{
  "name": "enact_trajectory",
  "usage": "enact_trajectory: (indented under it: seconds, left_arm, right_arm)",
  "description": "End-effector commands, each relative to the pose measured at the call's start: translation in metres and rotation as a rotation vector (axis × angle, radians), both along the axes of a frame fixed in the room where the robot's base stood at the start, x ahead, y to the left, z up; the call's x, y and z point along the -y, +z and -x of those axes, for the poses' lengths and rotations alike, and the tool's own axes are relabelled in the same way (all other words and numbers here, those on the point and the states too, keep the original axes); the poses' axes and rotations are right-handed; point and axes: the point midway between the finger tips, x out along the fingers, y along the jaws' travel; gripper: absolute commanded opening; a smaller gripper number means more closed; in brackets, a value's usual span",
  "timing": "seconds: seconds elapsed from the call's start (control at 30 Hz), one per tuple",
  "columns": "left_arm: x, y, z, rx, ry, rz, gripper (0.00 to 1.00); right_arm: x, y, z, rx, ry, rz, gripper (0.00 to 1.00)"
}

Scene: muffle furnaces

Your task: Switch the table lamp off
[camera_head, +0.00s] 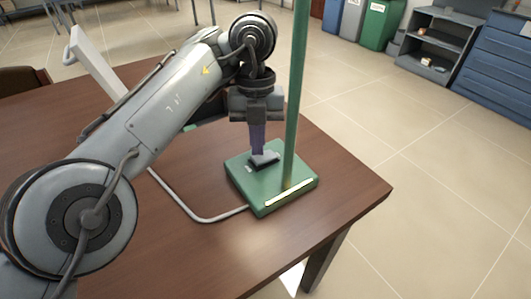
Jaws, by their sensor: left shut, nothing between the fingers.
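The table lamp has a green square base (262,195) near the right corner of the brown table, with a green pole rising out of the top of the view. The lamp head is out of view. A black switch (264,160) sits on top of the base. My left gripper (257,152) points down with its fingers shut and empty. Its tips are at the switch, touching it or just above; I cannot tell which. A bright strip (290,193) shows on the front of the base. My right gripper is not in view.
The brown table (180,255) is mostly bare in front, and a pale cable (192,212) runs across it to the base. A white panel (97,62) stands behind my left arm. Bins (380,22) and shelves (436,42) stand far off across open floor.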

Motion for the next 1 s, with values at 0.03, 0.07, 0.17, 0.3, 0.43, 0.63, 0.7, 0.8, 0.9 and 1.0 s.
enact_trajectory:
  seconds: [0.03,0.07,0.17,0.3,0.43,0.63,0.7,0.8,0.9,1.0]
  left_arm:
    - [0.000,0.000,0.000,0.000,0.000,0.000,0.00]
    - [0.000,0.000,0.000,0.000,0.000,0.000,0.00]
    - [0.000,0.000,0.000,0.000,0.000,0.000,0.00]
    - [0.000,-0.001,0.000,0.000,0.000,0.000,0.00]
    - [0.000,-0.003,0.000,0.000,0.000,0.000,0.00]
    - [0.000,-0.006,0.000,0.000,0.000,0.000,0.00]
    - [0.000,-0.007,0.000,0.000,0.000,0.000,0.00]
    - [0.000,-0.009,0.000,0.000,0.000,0.000,0.00]
    - [0.000,-0.010,0.000,0.000,0.000,0.000,0.00]
    - [0.000,-0.012,0.000,0.000,0.000,0.000,0.00]
  right_arm:
    - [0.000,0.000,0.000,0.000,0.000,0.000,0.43]
    - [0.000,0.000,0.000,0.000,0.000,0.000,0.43]
    - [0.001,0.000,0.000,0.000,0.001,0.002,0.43]
    - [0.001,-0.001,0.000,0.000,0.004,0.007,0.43]
    - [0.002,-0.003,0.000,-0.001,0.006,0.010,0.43]
    - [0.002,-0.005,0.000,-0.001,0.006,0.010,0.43]
    - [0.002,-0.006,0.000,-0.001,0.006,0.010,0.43]
    - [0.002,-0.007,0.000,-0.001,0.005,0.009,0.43]
    - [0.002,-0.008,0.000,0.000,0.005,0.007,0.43]
    - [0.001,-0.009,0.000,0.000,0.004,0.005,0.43]
